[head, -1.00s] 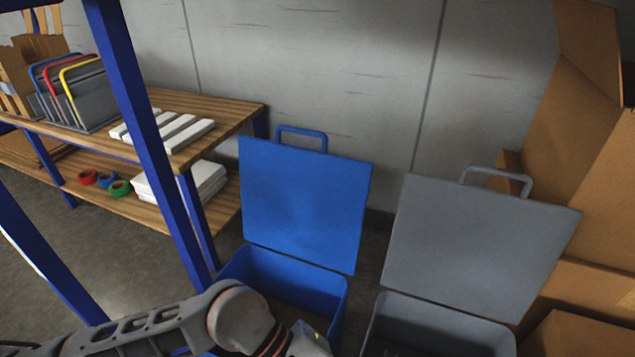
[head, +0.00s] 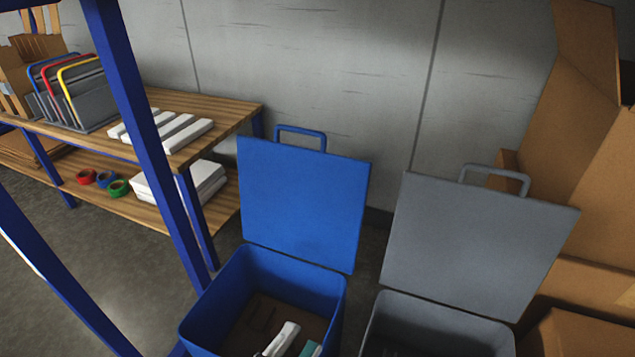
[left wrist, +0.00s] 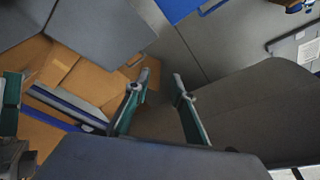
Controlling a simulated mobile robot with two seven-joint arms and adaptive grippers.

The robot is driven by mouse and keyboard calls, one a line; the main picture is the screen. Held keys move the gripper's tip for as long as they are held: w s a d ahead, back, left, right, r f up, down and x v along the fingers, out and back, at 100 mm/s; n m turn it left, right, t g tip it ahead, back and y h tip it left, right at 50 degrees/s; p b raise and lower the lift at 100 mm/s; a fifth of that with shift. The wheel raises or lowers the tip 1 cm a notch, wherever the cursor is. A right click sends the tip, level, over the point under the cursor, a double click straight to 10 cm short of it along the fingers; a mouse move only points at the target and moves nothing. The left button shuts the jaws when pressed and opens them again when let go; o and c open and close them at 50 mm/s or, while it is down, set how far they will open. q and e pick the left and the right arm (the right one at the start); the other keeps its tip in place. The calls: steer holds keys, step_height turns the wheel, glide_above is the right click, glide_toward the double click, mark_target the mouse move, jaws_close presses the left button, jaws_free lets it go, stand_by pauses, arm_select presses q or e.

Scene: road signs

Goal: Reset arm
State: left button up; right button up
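In the head view, the fingertips of my left gripper (head: 298,337), pale and teal, show at the bottom edge, in front of the open blue bin's inside. In the left wrist view my left gripper (left wrist: 162,79) has its two teal fingers apart with a gap between the tips, and nothing is between them. The rest of the left arm is out of the head view. My right gripper cannot be made out in either view.
The blue bin (head: 215,309) and grey bin (head: 440,315) stand side by side with lids raised. Cardboard boxes (head: 575,150) stand at right. A wooden shelf (head: 235,118) with white blocks and tape rolls is at left, behind a blue post (head: 150,140). Grey wall behind.

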arm_select(q)
steer(key=s+a+f+n+g+y, duration=0.5)
steer(key=s+a+f+n+y, duration=0.3)
steer(key=a+f+n, duration=0.5)
step_height(320, 180, up, 4)
steer(key=p, duration=1.3)
arm_select(e)
step_height(320, 180, up, 6)
steer(key=w+d, duration=0.1)
steer(key=d, duration=0.1)
arm_select(q)
steer(key=s+a+f+g+p, duration=0.1)
steer(key=s+a+f+p, duration=0.1)
steer(key=s+a+p, duration=0.2)
steer(key=p, duration=0.2)
steer(key=shift+s+f+m+y+p, duration=0.3)
steer(key=shift+s+f+p, duration=0.05)
steer(key=shift+f, duration=0.05)
arm_select(e)
steer(key=s+d+f+g+h, duration=0.1)
steer(key=s+d+f, duration=0.2)
steer(key=s, duration=0.1)
steer(key=shift+s+d+n+h, duration=0.25)
steer(key=shift+d+n+h, duration=0.1)
steer(key=shift+n+h, duration=0.05)
steer(key=shift+f, duration=0.15)
